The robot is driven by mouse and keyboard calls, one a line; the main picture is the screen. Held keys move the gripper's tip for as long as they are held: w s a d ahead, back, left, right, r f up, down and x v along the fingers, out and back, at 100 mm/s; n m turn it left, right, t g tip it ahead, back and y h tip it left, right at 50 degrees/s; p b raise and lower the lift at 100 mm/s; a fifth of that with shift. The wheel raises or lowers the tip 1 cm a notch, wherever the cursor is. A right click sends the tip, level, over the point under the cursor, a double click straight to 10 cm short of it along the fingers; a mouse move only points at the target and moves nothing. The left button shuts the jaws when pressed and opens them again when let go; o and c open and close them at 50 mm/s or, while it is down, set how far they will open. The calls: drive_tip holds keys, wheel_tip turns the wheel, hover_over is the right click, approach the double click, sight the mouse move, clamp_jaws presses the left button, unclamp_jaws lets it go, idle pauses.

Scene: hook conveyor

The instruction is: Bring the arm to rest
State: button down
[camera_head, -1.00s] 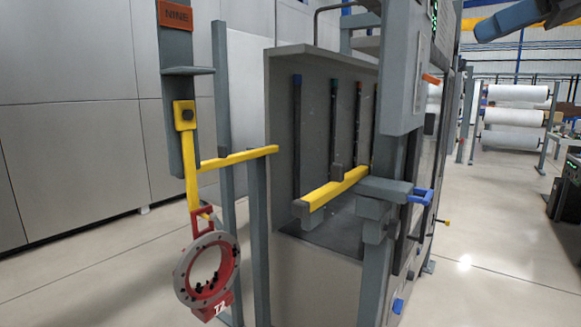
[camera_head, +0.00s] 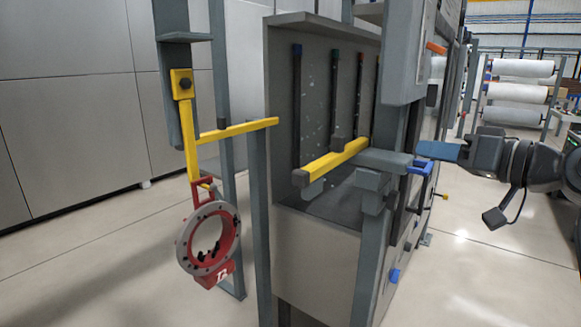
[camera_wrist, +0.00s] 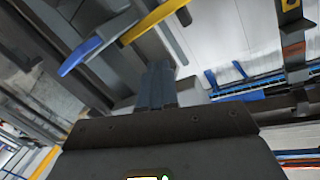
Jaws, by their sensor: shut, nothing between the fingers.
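My gripper (camera_head: 424,149) reaches in from the right in the head view, with its blue-grey fingers together and nothing seen between them. Its fingertips appear close to the blue handle (camera_head: 420,171) on the grey post of the cabinet; I cannot tell whether they touch. In the wrist view my gripper (camera_wrist: 157,75) points up the picture, fingers side by side. The blue handle (camera_wrist: 95,48) is to their left there, apart from the fingers in the picture.
A red and grey ring (camera_head: 208,240) hangs from a yellow hook (camera_head: 190,135) at the left. A yellow bar (camera_head: 335,161) crosses the open grey cabinet (camera_head: 315,235). Floor at the lower right is clear.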

drive_tip(key=s+a+f+m+t+h, duration=0.1)
drive_tip(key=s+a+f+m+h, duration=0.2)
drive_tip(key=f, duration=0.6)
drive_tip(key=s+f+m+t+h, duration=0.15)
drive_tip(key=s+f, duration=0.25)
drive_tip(key=f, duration=0.5)
drive_tip(key=s+a+f+m+h, duration=0.1)
drive_tip(key=s+f+m+h, duration=0.25)
drive_tip(key=s+f, duration=0.85)
drive_tip(key=s+f+n+h, duration=0.1)
drive_tip(key=s+f+h, duration=0.15)
drive_tip(key=s, duration=1.55)
drive_tip(key=s+r+n, duration=0.2)
drive_tip(key=s+r, duration=0.1)
drive_tip(key=s, duration=0.4)
drive_tip(key=s+r+n, duration=0.2)
drive_tip(key=s+r, duration=0.2)
drive_tip(key=s, duration=0.3)
drive_tip(key=shift+s+d+g, duration=0.2)
drive_tip(key=shift+d+g, duration=0.25)
